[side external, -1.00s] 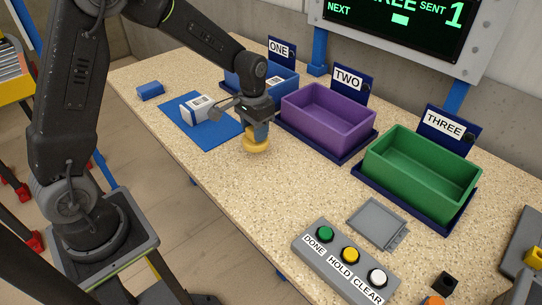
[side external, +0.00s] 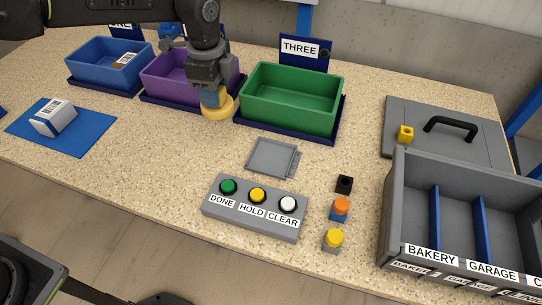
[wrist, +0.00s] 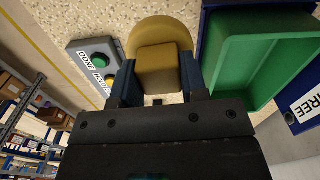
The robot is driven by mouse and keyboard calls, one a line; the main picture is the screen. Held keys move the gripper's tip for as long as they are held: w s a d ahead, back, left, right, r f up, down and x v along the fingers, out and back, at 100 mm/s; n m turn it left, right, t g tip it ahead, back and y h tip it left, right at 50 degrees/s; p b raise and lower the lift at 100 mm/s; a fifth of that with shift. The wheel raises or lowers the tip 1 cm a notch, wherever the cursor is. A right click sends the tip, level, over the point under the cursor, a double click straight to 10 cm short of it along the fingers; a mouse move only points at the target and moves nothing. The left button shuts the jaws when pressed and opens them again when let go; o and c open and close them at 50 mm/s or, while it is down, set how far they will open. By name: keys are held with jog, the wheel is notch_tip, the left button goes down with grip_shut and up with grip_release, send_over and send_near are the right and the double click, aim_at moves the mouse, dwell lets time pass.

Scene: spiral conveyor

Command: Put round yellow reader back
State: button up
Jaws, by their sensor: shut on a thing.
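The round yellow reader (side external: 217,107) is a yellow disc with a block-shaped grip on top. My gripper (side external: 209,94) is shut on that grip and holds the reader in front of the gap between the purple and green bins. In the wrist view the reader (wrist: 163,36) sits between the two blue fingers of my gripper (wrist: 160,75). Its height above the table is hard to tell. A grey square tray (side external: 271,158) lies empty on the table, to the right and nearer the camera.
The green bin (side external: 290,117), purple bin (side external: 160,84) and blue bin (side external: 100,72) stand along the back. A button panel (side external: 255,219) is in front, with small coloured blocks beside it. A grey divided crate (side external: 402,190) is at right. A white box (side external: 53,117) lies on a blue mat (side external: 90,137).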

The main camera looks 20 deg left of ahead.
jog(key=shift+d+r+m, duration=0.2)
jog(key=shift+d+m, duration=0.2)
jog(key=shift+d, duration=0.2)
jog(key=d+f, duration=0.2)
jog(key=d, duration=0.1)
jog(key=d+f, duration=0.2)
jog(key=d, duration=0.2)
jog(key=s+d+f, duration=0.1)
jog(key=d+f, duration=0.1)
jog(key=d, duration=0.2)
jog(key=shift+s+f, duration=0.1)
jog(key=shift+f, duration=0.3)
jog(key=shift+d+f, duration=0.25)
jog(key=shift+f, duration=1.65)
jog(key=shift+f, duration=0.2)
jog(key=o, duration=0.8)
jog(key=shift+o, duration=0.2)
